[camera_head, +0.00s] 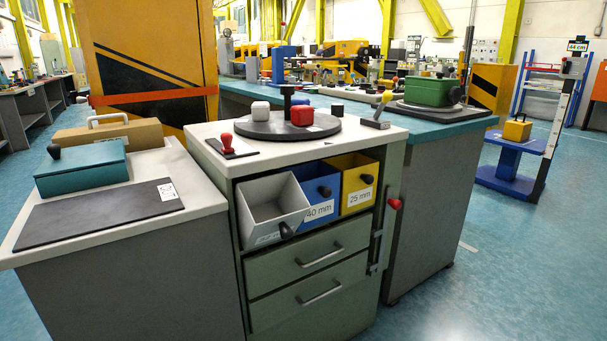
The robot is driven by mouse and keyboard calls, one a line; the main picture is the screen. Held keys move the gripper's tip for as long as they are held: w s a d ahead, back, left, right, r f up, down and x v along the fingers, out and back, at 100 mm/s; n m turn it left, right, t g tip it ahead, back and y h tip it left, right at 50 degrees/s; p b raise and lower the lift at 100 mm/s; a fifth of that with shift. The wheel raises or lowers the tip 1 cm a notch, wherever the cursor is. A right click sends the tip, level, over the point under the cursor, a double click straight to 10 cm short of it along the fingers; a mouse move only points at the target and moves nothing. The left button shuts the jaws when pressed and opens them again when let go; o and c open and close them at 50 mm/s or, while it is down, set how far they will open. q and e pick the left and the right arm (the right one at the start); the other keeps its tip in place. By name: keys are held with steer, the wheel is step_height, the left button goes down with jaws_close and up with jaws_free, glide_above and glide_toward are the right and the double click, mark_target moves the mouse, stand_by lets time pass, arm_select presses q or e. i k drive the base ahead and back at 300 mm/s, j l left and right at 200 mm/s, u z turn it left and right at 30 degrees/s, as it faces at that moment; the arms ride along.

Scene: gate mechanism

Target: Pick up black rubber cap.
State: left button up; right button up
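A small black cylindrical piece (337,109) sits at the back right of the round dark turntable (262,129) on the white-topped cabinet. It looks like the black rubber cap, but it is small and I cannot be sure. I cannot tell whether it rests on the turntable or on the cabinet top behind it. A white block (260,111) and a red block (302,116) stand on the turntable around its black central post (287,98). Neither of my grippers is in view.
Grey, blue (319,191) and yellow (354,182) bins sit in the cabinet above two drawers. A red-knobbed lever (227,143) is at the top's front left. A teal box (82,168) and dark mat (98,212) lie on the left bench. Floor is open at right.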

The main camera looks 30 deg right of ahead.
mark_target(336, 109)
steer(key=i+l+u, duration=0.2)
steer(key=l, duration=0.55)
steer(key=l+u, duration=0.2)
steer(key=l, duration=0.55)
